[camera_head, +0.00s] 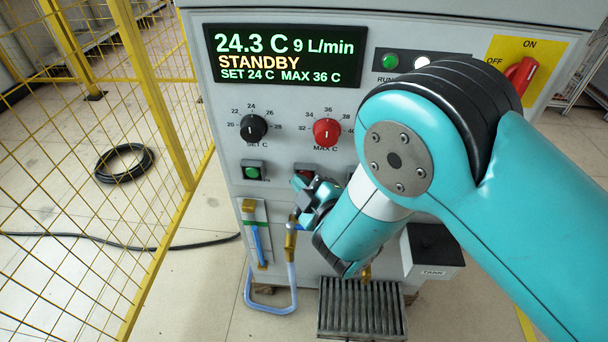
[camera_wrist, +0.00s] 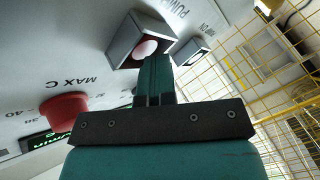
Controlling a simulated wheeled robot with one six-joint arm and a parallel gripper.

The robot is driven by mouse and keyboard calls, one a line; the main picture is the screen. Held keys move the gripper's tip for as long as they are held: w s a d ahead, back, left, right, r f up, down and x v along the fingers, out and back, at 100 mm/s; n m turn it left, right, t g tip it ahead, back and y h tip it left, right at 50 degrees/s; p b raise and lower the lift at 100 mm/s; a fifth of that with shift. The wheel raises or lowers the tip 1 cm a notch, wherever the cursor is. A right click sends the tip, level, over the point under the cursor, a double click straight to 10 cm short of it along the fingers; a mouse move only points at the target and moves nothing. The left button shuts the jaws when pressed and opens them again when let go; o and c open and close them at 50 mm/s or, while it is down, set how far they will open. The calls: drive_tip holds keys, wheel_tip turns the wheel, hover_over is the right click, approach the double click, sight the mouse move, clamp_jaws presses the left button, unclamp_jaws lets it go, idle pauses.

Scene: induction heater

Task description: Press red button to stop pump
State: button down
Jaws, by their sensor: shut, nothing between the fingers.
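The red button (camera_wrist: 147,48) sits inside a square grey shroud (camera_wrist: 122,41) on the panel; it looks pale red in the wrist view. My gripper is shut and empty. In the wrist view its fingertips (camera_wrist: 158,60) are at the shroud's opening, right at the button's edge. I cannot tell whether they touch it. The display (camera_head: 288,56) reads 24.3 C, 9 L/min, STANDBY.
The green button (camera_head: 252,173) is left of the red one, in its own shroud. A black knob (camera_head: 253,128) and a red MAX C knob (camera_head: 327,132) are above. A red rotary switch (camera_head: 521,75) is at upper right. Yellow fencing (camera_head: 150,80) stands left.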

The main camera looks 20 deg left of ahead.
drive_tip(key=shift+s+f+b, duration=0.1)
drive_tip(key=shift+s+b, duration=0.35)
drive_tip(key=shift+b, duration=1.65)
drive_tip(key=shift+s+d+b, duration=0.2)
drive_tip(key=shift+s+b, duration=0.1)
drive_tip(key=shift+b, duration=0.65)
drive_tip(key=shift+s, duration=0.1)
drive_tip(key=shift+s+d+b, duration=0.2)
drive_tip(key=shift+s+b, duration=0.6)
drive_tip(key=shift+b, duration=0.95)
drive_tip(key=shift+s+d+b, duration=0.2)
drive_tip(key=shift+s+b, duration=0.6)
drive_tip(key=shift+b, duration=0.9)
drive_tip(key=shift+s+d+b, duration=0.2)
drive_tip(key=shift+s+b, duration=0.6)
drive_tip(key=shift+b, duration=0.95)
